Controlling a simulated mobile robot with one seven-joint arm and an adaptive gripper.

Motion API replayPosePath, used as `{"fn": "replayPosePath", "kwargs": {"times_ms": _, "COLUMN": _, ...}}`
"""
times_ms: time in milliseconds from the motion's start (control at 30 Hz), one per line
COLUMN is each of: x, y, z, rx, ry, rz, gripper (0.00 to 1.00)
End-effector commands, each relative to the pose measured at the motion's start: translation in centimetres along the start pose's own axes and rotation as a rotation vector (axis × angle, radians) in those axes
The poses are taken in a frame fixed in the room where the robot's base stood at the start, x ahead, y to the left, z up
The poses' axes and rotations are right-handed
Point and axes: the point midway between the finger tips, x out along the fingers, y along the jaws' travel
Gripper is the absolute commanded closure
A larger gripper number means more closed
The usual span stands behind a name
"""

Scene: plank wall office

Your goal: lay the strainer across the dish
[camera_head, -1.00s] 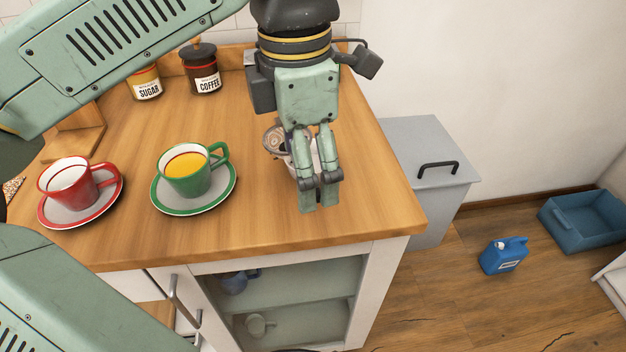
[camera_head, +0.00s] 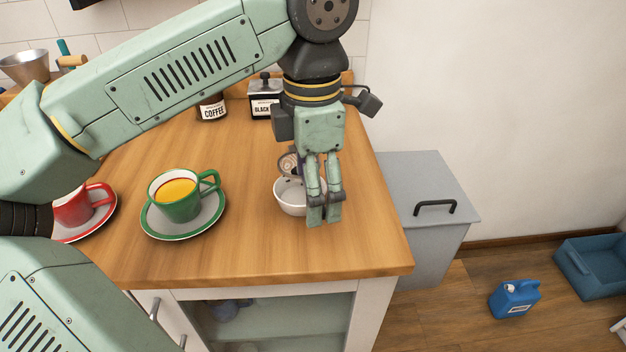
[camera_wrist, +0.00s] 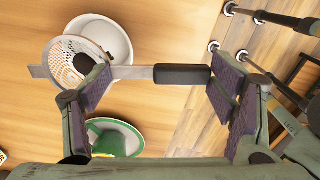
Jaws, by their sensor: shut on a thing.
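The strainer has a pale perforated bowl, a flat front tab and a dark handle grip. In the wrist view the strainer (camera_wrist: 130,72) runs from the left finger towards the right one, its bowl overlapping the white dish (camera_wrist: 118,32) in the picture. In the head view the strainer (camera_head: 290,163) shows tilted behind the fingers, beside and above the dish (camera_head: 287,204), a small white bowl on the counter. My gripper (camera_head: 324,212) points down at the dish's right side, shut on the strainer. Whether the strainer touches the dish's rim I cannot tell.
A green cup on a saucer (camera_head: 178,205) stands left of the dish, a red cup (camera_head: 74,208) further left. A coffee jar (camera_head: 211,108) and a black-lidded jar (camera_head: 264,98) stand behind. The wooden counter (camera_head: 250,255) is clear in front; its right edge is close.

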Motion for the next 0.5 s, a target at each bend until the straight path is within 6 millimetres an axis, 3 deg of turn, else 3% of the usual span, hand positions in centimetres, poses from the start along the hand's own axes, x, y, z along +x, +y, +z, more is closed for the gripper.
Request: {"fn": "replayPosePath", "kwargs": {"times_ms": 500, "x": 4.2, "y": 0.0, "z": 0.0, "rx": 0.000, "ry": -0.001, "rz": -0.001, "gripper": 0.63}}
